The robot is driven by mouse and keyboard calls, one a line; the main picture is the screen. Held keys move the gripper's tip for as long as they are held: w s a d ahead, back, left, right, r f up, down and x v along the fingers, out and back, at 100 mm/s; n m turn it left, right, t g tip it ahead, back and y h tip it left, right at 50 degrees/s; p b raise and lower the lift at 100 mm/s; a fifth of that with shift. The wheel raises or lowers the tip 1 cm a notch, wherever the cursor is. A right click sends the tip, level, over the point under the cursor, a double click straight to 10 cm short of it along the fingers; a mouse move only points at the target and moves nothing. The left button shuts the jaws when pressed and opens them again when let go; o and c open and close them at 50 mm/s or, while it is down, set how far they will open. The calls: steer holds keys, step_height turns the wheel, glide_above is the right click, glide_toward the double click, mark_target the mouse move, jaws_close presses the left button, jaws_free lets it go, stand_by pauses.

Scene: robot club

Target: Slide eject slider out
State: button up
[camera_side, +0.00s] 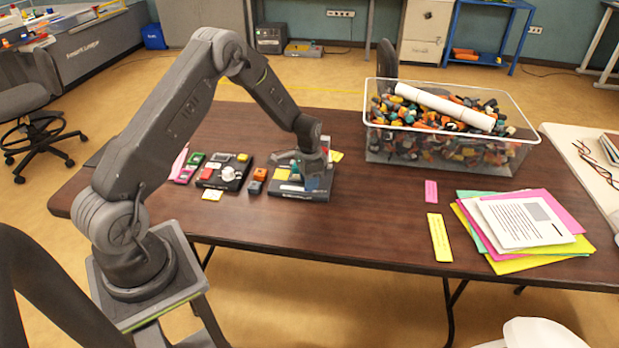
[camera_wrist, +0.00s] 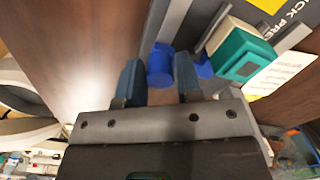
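A dark grey device (camera_side: 308,196) lies on the brown table under my gripper (camera_side: 314,172). In the wrist view its grey panel (camera_wrist: 292,38) carries partly visible lettering. The fingers are apart by about the knob's width, one on each side. I cannot tell whether they press on it. More blue (camera_wrist: 204,68) shows beside the right finger. A teal block with a pale top (camera_wrist: 243,56) stands close to its right.
A black panel (camera_side: 225,174) and several small coloured blocks lie left of the device. A clear bin of mixed bricks (camera_side: 450,156) stands behind to the right. Coloured papers (camera_side: 525,225) lie at the right. The table's front middle is clear.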

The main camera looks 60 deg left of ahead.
steer(key=c, duration=0.4)
steer(key=shift+s+a, duration=1.9)
steer(key=shift+a, duration=0.05)
steer(key=o, duration=0.5)
steer(key=shift+r, duration=0.1)
step_height(320, 180, up, 6)
steer(key=shift+f, duration=0.1)
